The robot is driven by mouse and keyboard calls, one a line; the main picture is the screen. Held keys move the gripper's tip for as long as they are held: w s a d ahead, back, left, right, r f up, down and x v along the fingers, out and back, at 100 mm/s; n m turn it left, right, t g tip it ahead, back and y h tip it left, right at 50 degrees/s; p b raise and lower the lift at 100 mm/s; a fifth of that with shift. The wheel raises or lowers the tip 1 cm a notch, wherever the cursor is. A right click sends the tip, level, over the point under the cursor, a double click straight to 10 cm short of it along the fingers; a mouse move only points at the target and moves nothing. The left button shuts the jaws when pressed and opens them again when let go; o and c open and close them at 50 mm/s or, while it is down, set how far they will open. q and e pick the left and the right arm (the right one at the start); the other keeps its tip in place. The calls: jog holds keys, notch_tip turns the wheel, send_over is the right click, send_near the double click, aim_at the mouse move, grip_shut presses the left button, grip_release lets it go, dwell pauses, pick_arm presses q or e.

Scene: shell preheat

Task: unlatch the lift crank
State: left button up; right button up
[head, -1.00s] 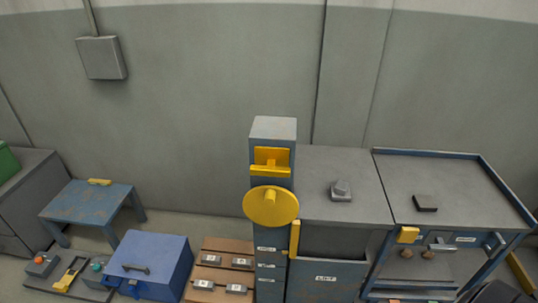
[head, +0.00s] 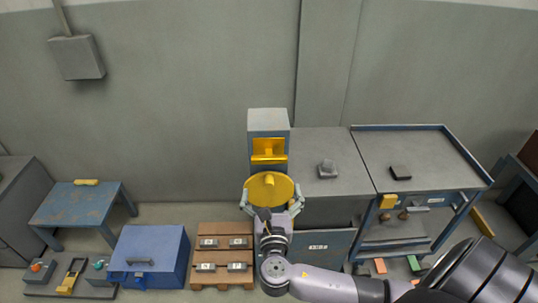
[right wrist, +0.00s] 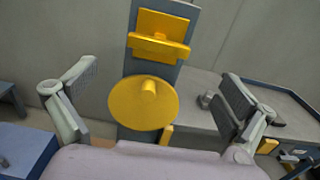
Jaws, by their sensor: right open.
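The lift crank is a round yellow disc (head: 269,187) with a short central knob, on the front of a blue-grey column (head: 268,119). A yellow bracket with a crossbar (head: 269,152) sits just above the disc; in the right wrist view the crossbar (right wrist: 158,47) also shows clear of the disc (right wrist: 143,103). My right gripper (head: 271,196) is open in front of the disc, with one finger to each side. In the right wrist view the fingers stand wide apart with nothing between them touching. The disc's lower edge is partly hidden by the gripper in the head view. My left gripper is not in view.
Grey benches (head: 326,140) adjoin the column on the right, carrying a small grey block (head: 327,169) and a dark block (head: 400,172). A blue case (head: 150,250) and a wooden pallet (head: 222,227) stand on the floor to the left. A blue table (head: 75,205) is farther left.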

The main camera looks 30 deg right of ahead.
aim_at(269, 159)
jog(key=p+x, duration=0.2)
jog(key=x, duration=1.1)
jog(key=shift+w, duration=0.1)
jog(key=shift+w+d+f, duration=0.1)
jog(key=shift+w+d, duration=0.2)
jog(key=shift+w, duration=0.1)
jog(key=shift+c, duration=0.5)
jog(key=c, duration=0.8)
